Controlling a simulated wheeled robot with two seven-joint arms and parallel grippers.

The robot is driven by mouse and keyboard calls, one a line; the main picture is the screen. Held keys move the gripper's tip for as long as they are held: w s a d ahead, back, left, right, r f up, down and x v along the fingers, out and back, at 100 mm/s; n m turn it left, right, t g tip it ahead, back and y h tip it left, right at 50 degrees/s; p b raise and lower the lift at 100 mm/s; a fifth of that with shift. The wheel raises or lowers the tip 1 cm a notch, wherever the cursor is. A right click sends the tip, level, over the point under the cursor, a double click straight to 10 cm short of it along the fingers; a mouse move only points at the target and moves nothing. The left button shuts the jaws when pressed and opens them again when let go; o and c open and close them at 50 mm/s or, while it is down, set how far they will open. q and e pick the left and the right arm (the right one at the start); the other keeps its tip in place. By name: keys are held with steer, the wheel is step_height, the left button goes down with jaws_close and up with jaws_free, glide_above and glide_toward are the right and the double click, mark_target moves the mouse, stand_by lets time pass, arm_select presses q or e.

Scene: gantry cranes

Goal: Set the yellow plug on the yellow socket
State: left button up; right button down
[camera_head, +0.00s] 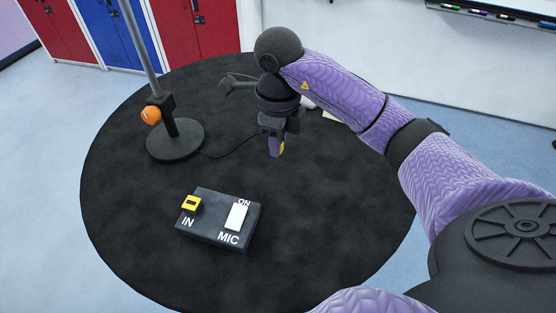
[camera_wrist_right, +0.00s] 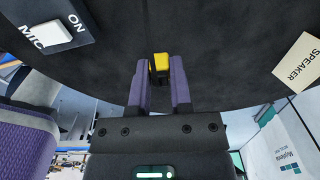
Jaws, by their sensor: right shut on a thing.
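The yellow plug (camera_head: 282,148) is between the fingers of my right gripper (camera_head: 275,146), above the round black table. In the right wrist view, the yellow and black plug (camera_wrist_right: 160,62) shows between the purple fingers of that gripper (camera_wrist_right: 159,72), which is shut on it. The yellow socket (camera_head: 191,203) is on the black box, by the word IN. The plug is apart from it, farther back and to the right in the head view. The socket is out of the right wrist view. My left gripper is not in view.
The black box (camera_head: 216,236) has a white switch (camera_head: 236,217) marked ON and MIC. A stand (camera_head: 175,139) with an orange knob (camera_head: 151,115) is at the table's left back. A dark cable (camera_head: 228,150) runs from it towards my gripper. A SPEAKER card (camera_wrist_right: 299,61) lies at right.

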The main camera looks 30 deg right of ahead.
steer(key=shift+a+r, duration=0.1)
steer(key=shift+r, duration=0.75)
steer(key=shift+a+r+p, duration=0.2)
steer(key=shift+r+p, duration=0.1)
steer(key=shift+a, duration=0.25)
steer(key=shift+w+a+r+p, duration=0.1)
steer(key=shift+a+r+p, duration=0.2)
steer(key=shift+a, duration=2.45)
steer(key=shift+a+r+p, duration=0.15)
steer(key=shift+a+p, duration=0.3)
steer(key=shift+a, duration=2.35)
steer(key=shift+w+a+r+p, duration=0.1)
steer(key=shift+a+r+p, duration=0.2)
steer(key=shift+a, duration=2.45)
steer(key=shift+f, duration=0.1)
steer(key=shift+f+b, duration=1.1)
steer(key=shift+f, duration=0.2)
